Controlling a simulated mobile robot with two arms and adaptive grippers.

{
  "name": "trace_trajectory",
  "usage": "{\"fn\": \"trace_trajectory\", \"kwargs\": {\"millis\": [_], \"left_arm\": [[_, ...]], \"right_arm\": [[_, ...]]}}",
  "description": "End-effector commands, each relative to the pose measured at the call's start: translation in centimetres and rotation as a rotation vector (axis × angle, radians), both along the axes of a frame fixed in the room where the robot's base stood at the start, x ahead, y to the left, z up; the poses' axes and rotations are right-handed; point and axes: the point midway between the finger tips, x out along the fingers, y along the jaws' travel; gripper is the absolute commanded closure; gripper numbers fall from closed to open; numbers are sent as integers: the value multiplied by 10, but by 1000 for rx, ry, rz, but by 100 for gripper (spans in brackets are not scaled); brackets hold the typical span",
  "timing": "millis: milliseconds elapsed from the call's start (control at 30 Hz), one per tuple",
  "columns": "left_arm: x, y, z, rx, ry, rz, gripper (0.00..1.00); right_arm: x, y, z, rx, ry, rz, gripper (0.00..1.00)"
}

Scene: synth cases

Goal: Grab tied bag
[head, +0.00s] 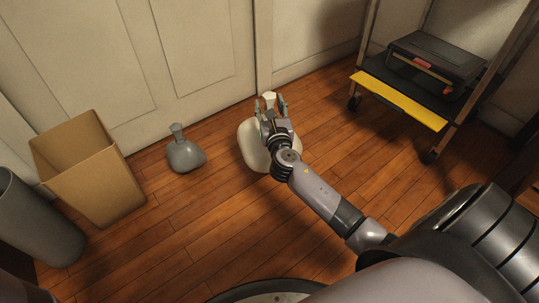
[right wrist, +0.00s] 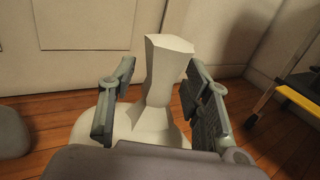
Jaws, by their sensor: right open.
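A white tied bag (head: 252,153) stands on the wood floor near the wall in the head view. Its tied neck (right wrist: 163,72) rises upright in the right wrist view. My right gripper (head: 269,104) is open, with one finger on each side of the neck. In the right wrist view the gripper (right wrist: 160,105) shows gaps between the fingers and the neck. The gripper and wrist hide part of the bag's body. A smaller grey tied bag (head: 186,155) stands on the floor to the left. My left gripper is not in view.
An open cardboard box (head: 108,185) and a grey bin (head: 38,222) stand at the left. A wheeled cart (head: 401,96) with a yellow-edged shelf carries a black case (head: 436,64) at the right. Floor between the bags is clear.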

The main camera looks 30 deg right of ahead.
Motion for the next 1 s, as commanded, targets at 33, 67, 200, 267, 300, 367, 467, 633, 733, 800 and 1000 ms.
{"fn": "trace_trajectory", "kwargs": {"millis": [33,67,200,267,300,367,467,633,733,800,1000], "left_arm": [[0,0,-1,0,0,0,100],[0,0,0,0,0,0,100],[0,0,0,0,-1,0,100],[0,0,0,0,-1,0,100],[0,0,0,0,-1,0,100],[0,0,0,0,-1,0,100],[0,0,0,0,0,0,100],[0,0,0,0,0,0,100],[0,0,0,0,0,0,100],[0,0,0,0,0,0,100],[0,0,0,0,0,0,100]], "right_arm": [[1,-1,0,0,0,0,55],[1,0,0,0,0,0,55],[1,0,1,0,0,0,55],[1,0,1,0,0,0,59],[0,0,1,0,0,0,62],[0,0,1,0,0,0,66],[0,0,0,0,0,0,72],[0,0,0,1,0,0,84],[0,0,0,1,0,0,90],[0,0,0,1,0,0,95],[0,0,0,1,0,0,100]]}}
